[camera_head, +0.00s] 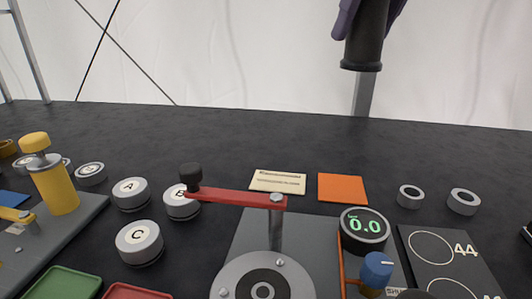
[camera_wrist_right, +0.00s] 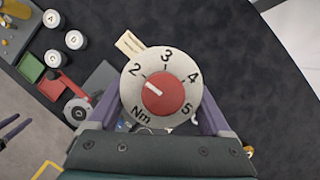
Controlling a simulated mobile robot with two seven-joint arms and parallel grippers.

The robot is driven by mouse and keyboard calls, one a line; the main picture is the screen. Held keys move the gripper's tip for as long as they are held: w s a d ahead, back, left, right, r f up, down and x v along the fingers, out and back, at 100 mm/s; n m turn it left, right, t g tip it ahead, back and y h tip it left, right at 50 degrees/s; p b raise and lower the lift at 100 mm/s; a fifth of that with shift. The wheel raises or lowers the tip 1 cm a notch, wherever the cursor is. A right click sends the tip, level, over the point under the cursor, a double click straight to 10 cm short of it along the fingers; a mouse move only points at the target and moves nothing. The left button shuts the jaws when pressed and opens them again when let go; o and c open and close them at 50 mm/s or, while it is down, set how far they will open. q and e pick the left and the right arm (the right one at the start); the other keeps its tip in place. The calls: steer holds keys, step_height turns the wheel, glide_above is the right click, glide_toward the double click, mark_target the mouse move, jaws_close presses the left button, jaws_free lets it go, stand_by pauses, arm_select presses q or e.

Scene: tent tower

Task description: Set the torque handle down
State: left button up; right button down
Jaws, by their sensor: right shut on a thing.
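The torque handle (camera_head: 365,45) shows at the top right of the head view. It has a dark grip with a flared collar, and a grey shaft (camera_head: 365,92) points down from it. My right gripper (camera_head: 369,16) has purple fingers and is shut on its upper part. In the right wrist view its round end dial (camera_wrist_right: 183,64), marked 2 to 5 Nm with a red knob, sits between the purple fingers (camera_wrist_right: 160,118). The shaft's lower end appears near the table's far edge; I cannot tell its height.
The dark table (camera_head: 330,140) is bare at the back. In front stand lettered round canisters (camera_head: 131,192), a red arm (camera_head: 235,197) on a post, a green 0.0 readout (camera_head: 365,226), an orange square (camera_head: 342,188), a cream card (camera_head: 278,181) and two grey rings (camera_head: 463,200).

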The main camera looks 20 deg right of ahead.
steer(key=shift+w+d+f+m, duration=0.1)
steer(key=shift+d+f+m, duration=0.05)
steer(key=shift+f+m, duration=0.2)
step_height(320, 180, down, 19)
steer(key=shift+f+b, duration=0.15)
steer(key=shift+b, duration=0.8)
steer(key=shift+c, duration=1.4)
jaws_free()
steer(key=shift+f, duration=0.2)
steer(key=shift+o, duration=1.4)
steer(key=shift+r, duration=0.55)
steer(key=p+v, duration=0.1)
steer(key=v, duration=1)
steer(key=shift+r, duration=0.1)
